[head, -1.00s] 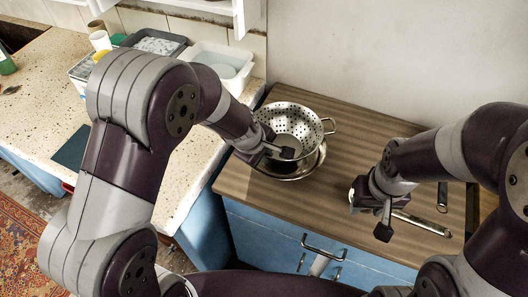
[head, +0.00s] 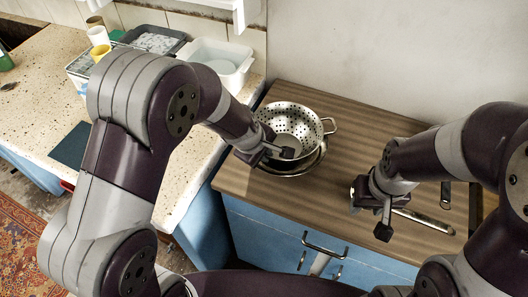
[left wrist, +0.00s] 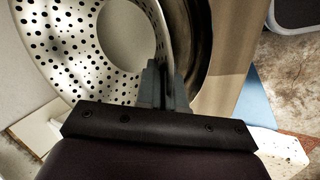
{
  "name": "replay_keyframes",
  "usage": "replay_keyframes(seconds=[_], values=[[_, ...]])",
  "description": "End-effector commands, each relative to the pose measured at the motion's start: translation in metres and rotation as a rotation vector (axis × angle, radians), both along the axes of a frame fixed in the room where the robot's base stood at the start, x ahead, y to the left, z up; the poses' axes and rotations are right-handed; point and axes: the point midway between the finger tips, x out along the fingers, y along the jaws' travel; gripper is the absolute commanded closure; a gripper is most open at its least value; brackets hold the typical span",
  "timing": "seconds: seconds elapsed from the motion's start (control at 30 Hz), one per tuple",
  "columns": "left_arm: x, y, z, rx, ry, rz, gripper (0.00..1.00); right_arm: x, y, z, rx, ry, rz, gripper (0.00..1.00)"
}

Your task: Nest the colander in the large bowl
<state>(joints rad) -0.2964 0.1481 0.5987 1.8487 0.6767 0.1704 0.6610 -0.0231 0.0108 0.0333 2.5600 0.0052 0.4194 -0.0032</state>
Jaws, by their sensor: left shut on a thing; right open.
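The colander (head: 291,117) is a steel bowl with rows of holes and a loop handle at its right. It sits above the large bowl (head: 300,170), a shiny steel bowl on the brown worktop, and covers most of it. In the left wrist view the colander's holed wall (left wrist: 60,40) is at the left and the bowl's smooth wall (left wrist: 200,45) is just right of it. My left gripper (head: 284,150) is shut on the colander's near rim; its fingers show in the left wrist view (left wrist: 163,88). Whether the colander touches the bowl's inside is hidden. My right gripper (head: 368,210) is open and empty above the worktop.
The brown worktop (head: 345,115) is clear behind and right of the bowls. A long metal utensil (head: 423,220) lies under my right gripper, with dark-handled things at the far right. A speckled stone counter (head: 40,110) with white tubs (head: 222,60) is at the left.

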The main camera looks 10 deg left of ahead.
Motion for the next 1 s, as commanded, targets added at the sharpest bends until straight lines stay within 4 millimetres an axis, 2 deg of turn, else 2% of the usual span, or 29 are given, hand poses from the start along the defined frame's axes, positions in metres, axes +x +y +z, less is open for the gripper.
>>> replay_keyframes(seconds=[0.77,1.0], values=[[0.000,0.000,-0.021,0.000,-0.002,0.000,1.00,0.000,0.000,-0.021,0.000,0.000,0.000,0.57],[0.000,0.000,-0.021,0.000,-0.001,0.000,1.00,0.000,0.000,-0.020,0.000,0.000,0.000,0.57]])
